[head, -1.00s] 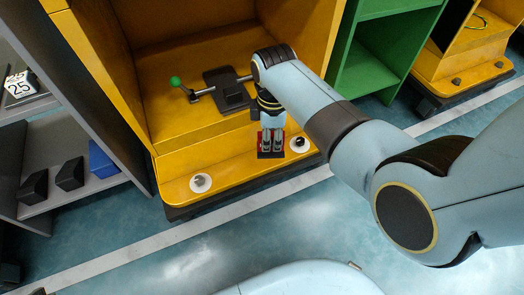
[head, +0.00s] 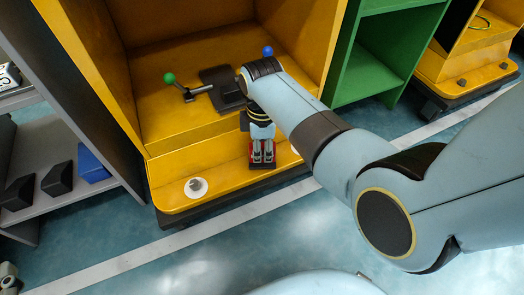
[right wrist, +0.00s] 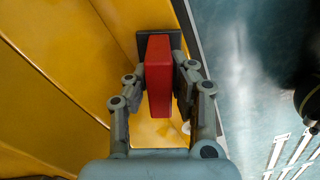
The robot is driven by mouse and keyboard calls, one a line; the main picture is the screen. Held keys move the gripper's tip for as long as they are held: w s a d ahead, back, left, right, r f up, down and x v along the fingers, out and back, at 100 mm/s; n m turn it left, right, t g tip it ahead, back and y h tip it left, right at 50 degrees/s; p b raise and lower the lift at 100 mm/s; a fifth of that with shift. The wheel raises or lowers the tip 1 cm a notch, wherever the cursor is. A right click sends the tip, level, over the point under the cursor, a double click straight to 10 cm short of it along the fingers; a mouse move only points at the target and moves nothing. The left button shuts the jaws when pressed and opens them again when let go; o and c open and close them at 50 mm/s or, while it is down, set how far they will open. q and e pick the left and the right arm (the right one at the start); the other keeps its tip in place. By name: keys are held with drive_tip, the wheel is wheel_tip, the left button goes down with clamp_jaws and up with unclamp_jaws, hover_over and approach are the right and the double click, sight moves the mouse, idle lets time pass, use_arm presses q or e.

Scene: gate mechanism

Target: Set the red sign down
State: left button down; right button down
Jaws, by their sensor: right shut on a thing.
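My right gripper (head: 262,158) is shut on the red sign (head: 262,166) at the front ledge of the yellow cabinet (head: 222,166). In the right wrist view the red sign (right wrist: 159,76) is a thick red block between the two fingers (right wrist: 160,80). A dark plate (right wrist: 175,40) shows behind its far end. I cannot tell whether the sign touches the ledge. My left gripper is not in view.
Inside the cabinet is a dark mechanism (head: 222,88) with a green-knobbed lever (head: 169,78); a blue knob (head: 268,51) shows behind my arm. A white round fitting (head: 196,188) is on the ledge. Shelves stand on the left, a green cabinet (head: 374,75) on the right.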

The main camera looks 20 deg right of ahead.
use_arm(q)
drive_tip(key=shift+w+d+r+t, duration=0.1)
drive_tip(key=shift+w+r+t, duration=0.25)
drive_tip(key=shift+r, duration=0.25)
use_arm(e)
drive_tip(key=shift+f, duration=0.1)
drive_tip(key=shift+f, duration=0.15)
drive_tip(key=c, duration=1.1)
unclamp_jaws()
drive_tip(key=shift+c, duration=0.2)
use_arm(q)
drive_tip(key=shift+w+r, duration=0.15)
